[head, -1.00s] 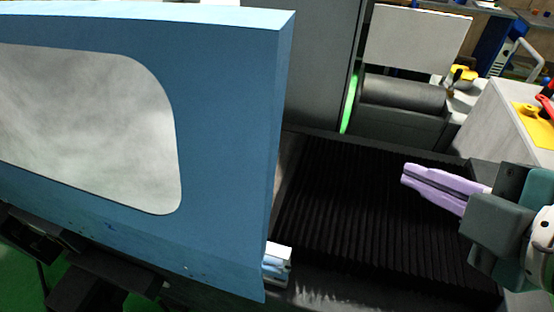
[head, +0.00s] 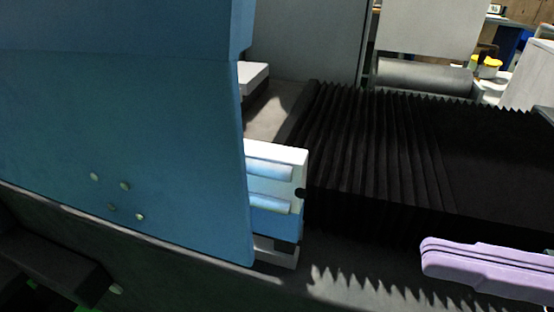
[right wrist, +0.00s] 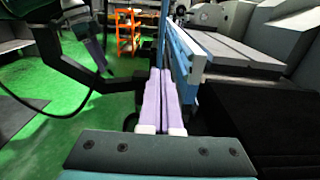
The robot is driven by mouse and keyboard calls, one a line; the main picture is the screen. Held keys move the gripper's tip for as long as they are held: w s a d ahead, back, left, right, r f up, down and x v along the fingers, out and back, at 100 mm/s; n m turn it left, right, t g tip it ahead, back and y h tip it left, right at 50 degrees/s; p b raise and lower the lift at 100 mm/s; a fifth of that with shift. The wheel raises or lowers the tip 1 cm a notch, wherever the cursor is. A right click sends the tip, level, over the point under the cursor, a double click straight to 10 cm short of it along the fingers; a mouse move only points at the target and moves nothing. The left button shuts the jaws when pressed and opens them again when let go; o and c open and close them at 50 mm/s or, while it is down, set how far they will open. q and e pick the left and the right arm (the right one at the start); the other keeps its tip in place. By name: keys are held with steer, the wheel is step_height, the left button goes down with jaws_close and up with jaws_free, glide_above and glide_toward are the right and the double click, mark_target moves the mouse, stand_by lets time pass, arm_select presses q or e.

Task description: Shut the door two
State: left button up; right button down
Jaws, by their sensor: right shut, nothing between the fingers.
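A large blue door panel (head: 110,120) fills the left of the head view. Its lower right edge stands beside a white-and-blue rail bracket (head: 275,180). I cannot read a door number on it. My right gripper (head: 430,257) has long lilac fingers, shut and empty. It is to the right of the door edge and apart from it, low in front of the black bellows. In the right wrist view its fingers (right wrist: 162,75) point forward, and a blue panel edge with pale rails (right wrist: 185,50) lies just beyond and to their right. My left gripper is not seen.
Black ribbed bellows (head: 370,150) cover the machine bed right of the door. A grey cylinder (head: 425,76) lies behind them. In the right wrist view, an orange cart (right wrist: 128,35) stands on open green floor (right wrist: 60,75), with a dark jointed arm (right wrist: 75,55) at left.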

mark_target(247, 212)
steer(key=p+x, duration=0.2)
steer(key=x, duration=1)
steer(key=shift+a+r, duration=0.15)
steer(key=shift+w+a+p, duration=0.2)
steer(key=shift+a+p, duration=0.1)
steer(key=shift+a, duration=0.1)
